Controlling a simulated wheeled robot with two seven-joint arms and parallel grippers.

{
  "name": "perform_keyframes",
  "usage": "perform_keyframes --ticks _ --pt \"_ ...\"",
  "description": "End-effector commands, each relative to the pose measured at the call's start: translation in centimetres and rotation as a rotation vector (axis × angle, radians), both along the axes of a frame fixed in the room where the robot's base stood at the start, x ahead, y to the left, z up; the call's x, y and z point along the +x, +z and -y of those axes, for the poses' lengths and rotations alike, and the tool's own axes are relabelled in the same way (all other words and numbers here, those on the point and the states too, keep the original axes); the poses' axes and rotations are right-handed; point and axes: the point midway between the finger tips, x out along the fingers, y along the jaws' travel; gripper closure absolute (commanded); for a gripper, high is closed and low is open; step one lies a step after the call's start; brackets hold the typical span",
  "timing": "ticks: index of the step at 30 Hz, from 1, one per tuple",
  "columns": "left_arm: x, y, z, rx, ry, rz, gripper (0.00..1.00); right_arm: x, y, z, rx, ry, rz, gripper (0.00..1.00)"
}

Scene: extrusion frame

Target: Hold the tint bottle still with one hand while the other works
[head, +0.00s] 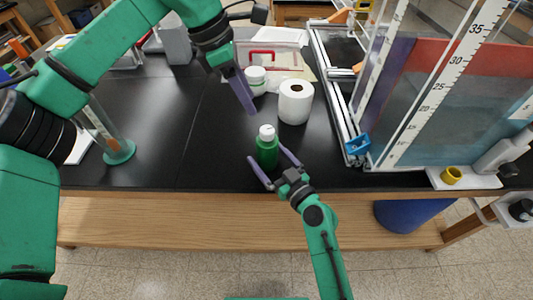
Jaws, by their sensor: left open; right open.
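The tint bottle (267,152) is green with a white cap and stands upright near the front edge of the black table. My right gripper (265,162) comes in from the front; its two purple fingers are open, one on each side of the bottle. I cannot tell whether they touch it. My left gripper (250,108) is above and behind the bottle, pointing down, with its fingers apart from the cap. Its finger gap is hard to see from this angle.
A white paper roll (295,102) and a white jar (256,80) stand behind the bottle. A large clear tank (445,110) with a scale and a blue clamp (358,144) are to the right. A clear cylinder with a green base (119,152) is at left. The black tabletop between is clear.

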Motion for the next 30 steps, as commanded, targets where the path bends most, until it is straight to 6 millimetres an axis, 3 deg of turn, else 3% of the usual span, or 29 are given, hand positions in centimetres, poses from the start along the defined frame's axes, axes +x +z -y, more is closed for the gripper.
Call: perform_keyframes --ticks 10,11,18,20,26,30 --pt "0.0 0.0 0.0 0.0 0.0 0.0 0.5 1.0 0.0 -0.7 0.001 0.001 0.0 0.0" --pt "0.0 0.0 0.0 0.0 0.0 0.0 0.5 1.0 0.0 -0.7 0.001 0.001 0.0 0.04" --pt "0.0 0.0 0.0 0.0 0.0 0.0 0.5 0.9 0.0 -0.7 0.001 0.0 -0.001 0.94" --pt "0.0 -0.1 0.0 -0.002 0.002 -0.003 0.27 0.9 0.0 -0.7 0.001 0.0 -0.001 0.94" --pt "-1.5 -2.4 2.4 -0.16 0.155 -0.168 0.26 0.9 0.0 -0.7 0.001 0.0 -0.001 0.94" --pt "-3.5 -4.3 4.9 -0.386 0.438 -0.484 0.26 0.9 0.0 -0.7 0.001 0.0 -0.001 0.94"
